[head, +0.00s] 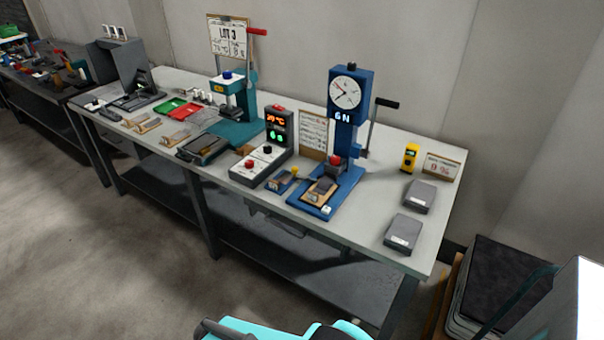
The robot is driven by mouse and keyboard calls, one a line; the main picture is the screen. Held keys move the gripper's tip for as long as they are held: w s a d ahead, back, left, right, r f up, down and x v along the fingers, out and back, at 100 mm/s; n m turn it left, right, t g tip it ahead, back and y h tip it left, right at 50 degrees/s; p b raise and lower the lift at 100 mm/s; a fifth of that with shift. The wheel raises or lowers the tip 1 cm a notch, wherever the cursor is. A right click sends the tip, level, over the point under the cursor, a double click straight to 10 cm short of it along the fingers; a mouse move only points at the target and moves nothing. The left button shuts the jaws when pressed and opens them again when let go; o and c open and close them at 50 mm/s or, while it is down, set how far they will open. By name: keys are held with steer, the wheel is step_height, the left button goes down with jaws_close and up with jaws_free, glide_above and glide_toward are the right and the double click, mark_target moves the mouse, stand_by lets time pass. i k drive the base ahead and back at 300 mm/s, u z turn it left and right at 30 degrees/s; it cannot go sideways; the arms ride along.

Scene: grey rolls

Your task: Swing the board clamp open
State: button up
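A blue press (344,120) with a round dial, a "6 N" display and a black-handled side lever stands on the grey bench. On its blue base lies a small wooden board (316,196) with a dark grey piece on it. A small blue device with a yellow knob (284,180) sits just left of that base; it may be the board clamp, but I cannot tell which part is the clamp or whether it is shut. A turquoise and dark part of my arm shows at the bottom edge, well in front of the bench. My gripper's fingers are not visible.
A control box (262,162) with red and black knobs stands left of the press. A teal press (236,110) with a red lever is farther left. Two grey blocks (404,232) and a yellow meter (410,158) are at the right.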

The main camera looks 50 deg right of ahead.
mark_target(294, 169)
steer(key=u, duration=0.95)
steer(key=k, duration=0.1)
steer(key=z, duration=2.6)
steer(key=k, duration=0.9)
steer(key=u, duration=0.15)
steer(key=i, duration=0.75)
steer(key=z, duration=0.05)
